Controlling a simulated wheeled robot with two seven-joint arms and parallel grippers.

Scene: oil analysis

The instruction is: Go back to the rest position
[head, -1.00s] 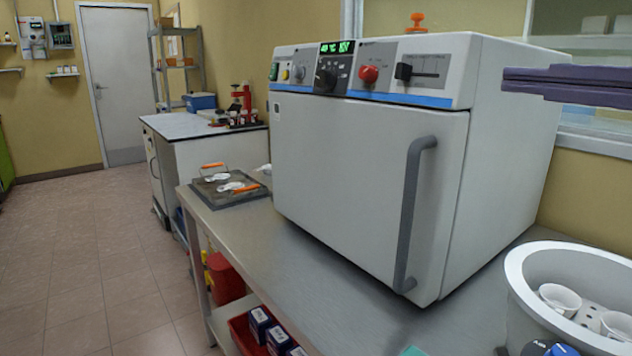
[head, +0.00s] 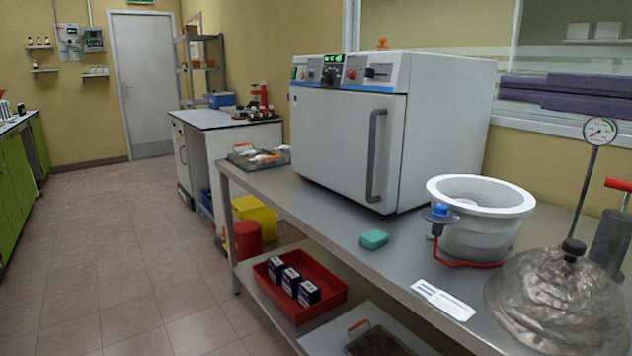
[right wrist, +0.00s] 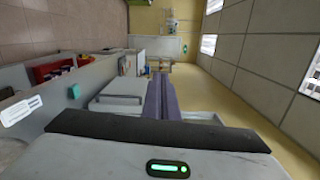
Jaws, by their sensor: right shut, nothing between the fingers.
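My right gripper (head: 504,91) comes in from the right edge of the head view, in front of the window and right of the white oven (head: 345,145). Its two long purple fingers lie together, shut, with nothing between them. In the right wrist view the shut fingers (right wrist: 161,74) point away from the camera, past the dark palm edge. The gripper appears apart from the oven and the bench. My left gripper is in neither view.
The steel bench (head: 405,240) carries a white pot (head: 480,240), a green block (head: 374,239), a white card (head: 443,299) and a crumpled metallic dome (head: 555,305) beside a gauge (head: 600,130). A red tray (head: 325,308) with small boxes sits below. The tiled floor (head: 130,260) at left is clear.

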